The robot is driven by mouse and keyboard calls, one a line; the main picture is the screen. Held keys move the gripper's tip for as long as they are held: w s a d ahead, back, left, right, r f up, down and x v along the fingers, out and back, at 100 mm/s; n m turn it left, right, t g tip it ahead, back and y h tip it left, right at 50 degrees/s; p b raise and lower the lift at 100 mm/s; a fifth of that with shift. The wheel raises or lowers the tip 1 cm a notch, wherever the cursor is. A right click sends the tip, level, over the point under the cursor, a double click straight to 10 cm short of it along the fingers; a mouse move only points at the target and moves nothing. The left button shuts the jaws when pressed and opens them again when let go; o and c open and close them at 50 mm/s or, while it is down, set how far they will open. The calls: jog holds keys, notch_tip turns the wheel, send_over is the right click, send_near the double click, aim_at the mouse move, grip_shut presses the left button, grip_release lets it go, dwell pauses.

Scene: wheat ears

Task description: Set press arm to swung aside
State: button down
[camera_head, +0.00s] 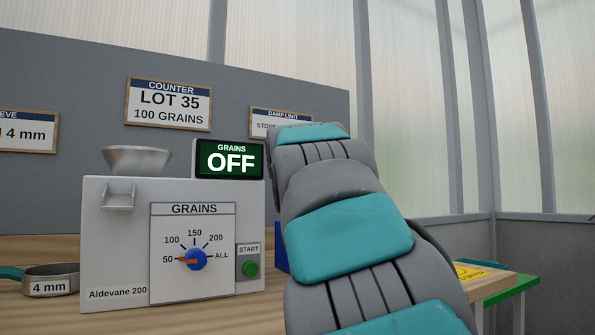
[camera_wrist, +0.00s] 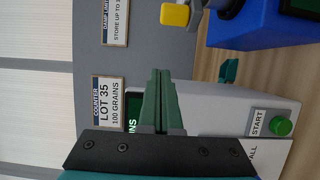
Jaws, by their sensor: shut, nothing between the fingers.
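A blue machine (camera_wrist: 262,22) shows only in part at the top right of the wrist view. A yellow block (camera_wrist: 175,15) on a short grey piece sits beside it; it may be the press arm's handle, but I cannot tell how the arm is set. My gripper (camera_wrist: 159,74) is shut and empty, with its green fingers together. In the wrist view its tips lie below the yellow block and apart from it. In the head view my arm hides the gripper and most of the blue machine (camera_head: 281,261).
A white grain counter (camera_head: 120,245) stands on the wooden bench, with a dial (camera_head: 196,259), a green start button (camera_head: 250,269) and a display (camera_head: 229,159) reading OFF. A 4 mm sieve (camera_head: 50,272) lies at left. A grey panel with signs (camera_head: 168,104) stands behind.

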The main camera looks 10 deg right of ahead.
jog(key=shift+w, duration=0.1)
jog(key=shift+w+p, duration=1.65)
jog(key=shift+w, duration=3.35)
jog(key=shift+s+d+b, duration=0.1)
jog(key=shift+s+d, duration=0.2)
jog(key=shift+d, duration=0.4)
jog(key=shift+s+d+b, duration=0.15)
jog(key=shift+s+d, duration=0.15)
jog(key=shift+d, duration=0.45)
jog(key=shift+s+d+b, duration=0.1)
jog(key=shift+s+d, duration=0.2)
jog(key=shift+d, duration=0.4)
jog(key=shift+s+d+f+b, duration=0.1)
jog(key=shift+b, duration=0.25)
